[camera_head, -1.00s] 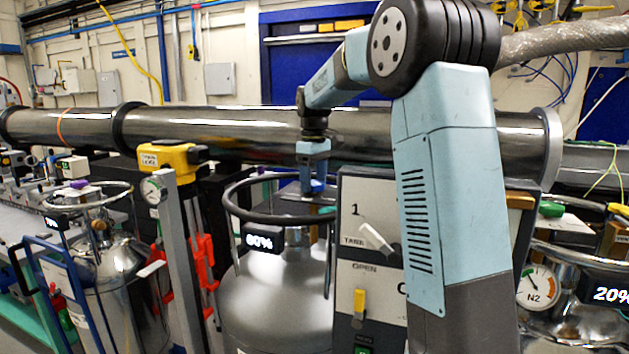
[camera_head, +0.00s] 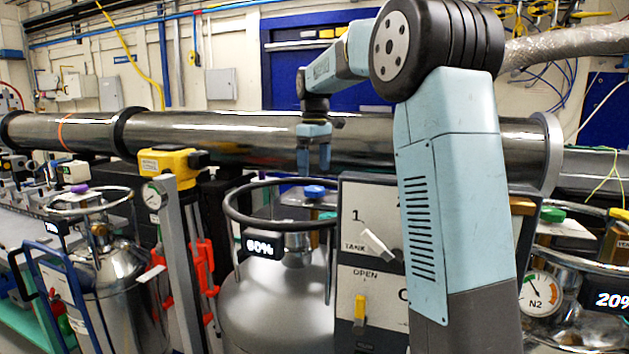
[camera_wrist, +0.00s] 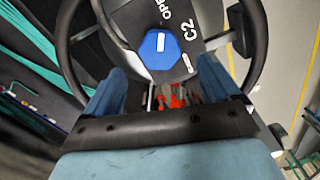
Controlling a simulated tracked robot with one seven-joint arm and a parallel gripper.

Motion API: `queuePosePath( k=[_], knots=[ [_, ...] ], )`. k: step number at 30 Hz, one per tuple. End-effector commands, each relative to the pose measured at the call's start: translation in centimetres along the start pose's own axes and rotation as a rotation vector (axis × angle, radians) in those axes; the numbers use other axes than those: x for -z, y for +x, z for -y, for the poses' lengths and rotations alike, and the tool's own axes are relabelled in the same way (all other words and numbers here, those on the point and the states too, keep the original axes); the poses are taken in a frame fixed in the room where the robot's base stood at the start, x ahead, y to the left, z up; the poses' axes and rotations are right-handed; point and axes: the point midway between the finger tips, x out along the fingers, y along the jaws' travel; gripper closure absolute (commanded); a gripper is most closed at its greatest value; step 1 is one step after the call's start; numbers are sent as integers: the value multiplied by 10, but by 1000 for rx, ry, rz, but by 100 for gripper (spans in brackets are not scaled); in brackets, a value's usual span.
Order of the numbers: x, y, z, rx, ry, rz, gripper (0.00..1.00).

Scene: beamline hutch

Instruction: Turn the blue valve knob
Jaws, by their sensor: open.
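The blue valve knob (camera_head: 314,191) sits on top of the middle silver tank (camera_head: 275,305), inside its dark ring handle (camera_head: 232,215). In the wrist view the blue knob (camera_wrist: 159,50) is an eight-sided cap with a white bar across it, beside the printed letters "C2" and "OP". My gripper (camera_head: 314,172) points down just above the knob, with a gap between them. In the wrist view my gripper's two blue fingers (camera_wrist: 162,82) are apart, with nothing between them.
The ring handle curves around the knob in the wrist view. A grey panel (camera_head: 362,215) with switches stands right of the tank. A large steel pipe (camera_head: 230,135) runs behind my gripper. A yellow-topped post (camera_head: 170,160) stands to the left.

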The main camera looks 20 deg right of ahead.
Motion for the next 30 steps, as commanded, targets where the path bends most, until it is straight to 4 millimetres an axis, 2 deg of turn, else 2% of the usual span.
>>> queuePosePath(
  k=[6, 12, 18, 30],
  knots=[
    [1, -42, 0, -1, 0, -2, 11],
    [0, -68, 0, 0, 0, 0, 11],
    [0, -77, 0, 1, 0, 2, 11],
    [0, -78, 0, 1, 0, 1, 11]
  ],
)
